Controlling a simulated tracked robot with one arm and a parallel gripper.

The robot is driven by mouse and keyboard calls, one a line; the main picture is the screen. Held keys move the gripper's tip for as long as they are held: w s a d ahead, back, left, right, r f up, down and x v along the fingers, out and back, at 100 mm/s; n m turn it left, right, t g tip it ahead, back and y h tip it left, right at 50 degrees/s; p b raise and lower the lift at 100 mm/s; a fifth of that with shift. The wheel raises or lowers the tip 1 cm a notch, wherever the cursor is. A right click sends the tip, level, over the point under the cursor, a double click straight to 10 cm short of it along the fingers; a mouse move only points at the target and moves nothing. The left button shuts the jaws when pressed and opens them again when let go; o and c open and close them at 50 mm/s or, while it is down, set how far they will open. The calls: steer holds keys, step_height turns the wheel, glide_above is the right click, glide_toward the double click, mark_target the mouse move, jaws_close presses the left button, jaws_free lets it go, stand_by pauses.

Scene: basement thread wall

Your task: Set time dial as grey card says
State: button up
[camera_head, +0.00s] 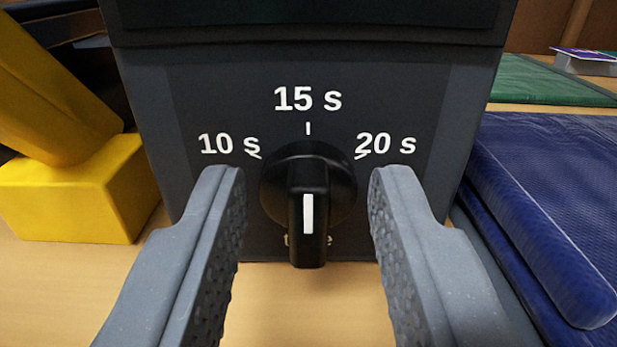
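The time dial (308,190) is a round black knob with a raised grip bar and a white line, on the front of a dark grey box (210,90). Its white line stands upright, in line with the tick under "15 s" at the top. "10 s" is printed to the upper left and "20 s" to the upper right. A label below the knob is mostly hidden by the bar. My gripper (307,190) is open, with one grey finger on each side of the knob and a gap on both sides. No grey card is clearly in view.
Yellow blocks (75,200) stand close on the left. A dark blue padded item (550,200) lies close on the right. A green mat (545,82) and a small white box (588,62) are behind it. Bare wooden table (300,305) shows below the dial.

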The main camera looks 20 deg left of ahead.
jaws_close()
steer(key=shift+f+n, duration=0.1)
steer(key=shift+n, duration=0.2)
steer(key=n+b, duration=0.1)
steer(key=n, duration=0.1)
steer(key=n+b, duration=0.2)
steer(key=n, duration=0.1)
steer(key=shift+a+f, duration=0.15)
steer(key=shift+f, duration=0.05)
steer(key=n+b, duration=0.2)
steer(key=n, duration=0.1)
steer(key=n+b, duration=0.2)
steer(key=n, duration=0.1)
steer(key=shift+s+a+f+b, duration=0.1)
steer(key=shift+a+b, duration=0.05)
steer(key=shift+b, duration=0.2)
steer(key=shift+n, duration=0.3)
jaws_free()
